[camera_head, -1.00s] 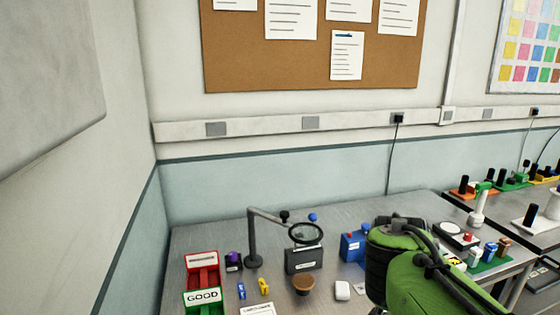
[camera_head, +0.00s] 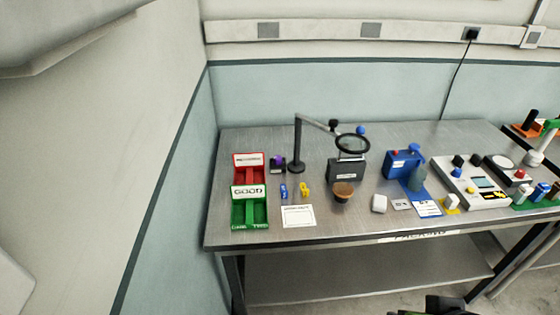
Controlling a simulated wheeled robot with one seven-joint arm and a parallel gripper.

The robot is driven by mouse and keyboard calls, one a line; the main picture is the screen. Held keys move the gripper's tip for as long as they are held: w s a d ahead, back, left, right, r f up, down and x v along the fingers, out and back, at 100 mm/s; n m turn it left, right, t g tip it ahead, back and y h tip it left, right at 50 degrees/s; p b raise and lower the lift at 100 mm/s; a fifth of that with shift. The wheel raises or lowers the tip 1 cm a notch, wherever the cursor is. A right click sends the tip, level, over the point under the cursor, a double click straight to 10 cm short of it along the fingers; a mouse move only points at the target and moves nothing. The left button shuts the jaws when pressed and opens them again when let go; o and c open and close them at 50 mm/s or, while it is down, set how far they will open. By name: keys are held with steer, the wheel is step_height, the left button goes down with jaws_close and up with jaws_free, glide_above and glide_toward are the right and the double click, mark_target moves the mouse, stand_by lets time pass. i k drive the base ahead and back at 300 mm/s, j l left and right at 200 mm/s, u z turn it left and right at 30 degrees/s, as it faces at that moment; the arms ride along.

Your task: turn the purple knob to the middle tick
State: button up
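The purple knob (camera_head: 280,160) sits on a small dark box (camera_head: 277,169) near the back left of the metal table, between the red bin and the magnifier stand. It is too small to make out its pointer or any ticks. My arm shows only as a small dark and green piece at the bottom edge of the view, right of the middle, well below and in front of the table. My gripper is not in view.
A red bin (camera_head: 240,172) and a green bin (camera_head: 236,212) stand left of the knob box. The magnifier stand (camera_head: 297,140) rises close on its right. Blue (camera_head: 284,191) and yellow (camera_head: 305,190) pieces and a white card (camera_head: 298,222) lie in front. The table's front edge (camera_head: 330,241) is clear.

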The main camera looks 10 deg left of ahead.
mark_target(278, 159)
steer(key=i+j+u, duration=0.25)
steer(key=i, duration=0.35)
steer(key=i+u, duration=0.25)
steer(key=i, duration=0.35)
